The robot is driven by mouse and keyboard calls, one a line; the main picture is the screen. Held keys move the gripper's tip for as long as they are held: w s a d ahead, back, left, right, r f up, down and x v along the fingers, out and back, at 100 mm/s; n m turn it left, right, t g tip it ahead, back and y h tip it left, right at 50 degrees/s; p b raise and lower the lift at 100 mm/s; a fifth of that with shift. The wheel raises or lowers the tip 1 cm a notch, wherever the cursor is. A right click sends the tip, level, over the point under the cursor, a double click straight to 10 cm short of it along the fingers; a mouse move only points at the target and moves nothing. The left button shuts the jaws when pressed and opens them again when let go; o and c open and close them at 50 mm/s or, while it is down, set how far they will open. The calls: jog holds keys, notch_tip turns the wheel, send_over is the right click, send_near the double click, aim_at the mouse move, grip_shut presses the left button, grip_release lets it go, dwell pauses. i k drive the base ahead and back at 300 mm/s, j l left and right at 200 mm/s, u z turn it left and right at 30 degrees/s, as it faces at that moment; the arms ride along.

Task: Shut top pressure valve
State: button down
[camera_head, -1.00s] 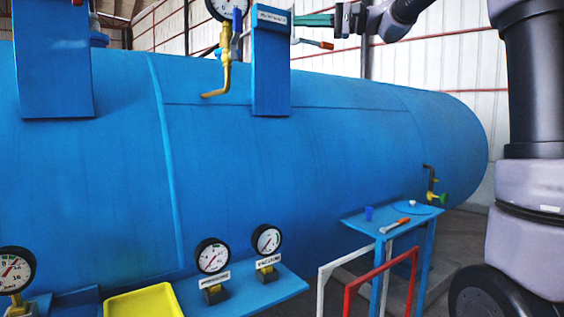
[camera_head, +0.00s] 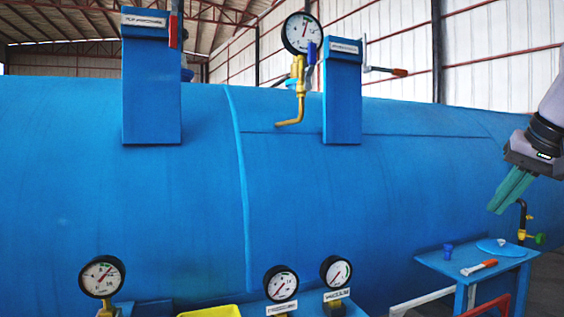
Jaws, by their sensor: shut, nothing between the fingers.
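Two blue posts stand against the big blue tank, each with a small label plate too blurred to read surely. I cannot tell for sure which is the top pressure valve. My gripper (camera_head: 498,208), with teal fingers, is at the right, shut and empty, pointing down-left, well apart from both levers.
A pressure gauge (camera_head: 301,33) with a yellow pipe stands between the posts. Three lower gauges, including one at the left (camera_head: 102,276), line the front. A small blue table (camera_head: 440,263) holds a blue cup and an orange-handled tool. Red and white rails stand beside it.

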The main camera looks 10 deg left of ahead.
aim_at(174, 19)
jog(key=u, duration=1.6)
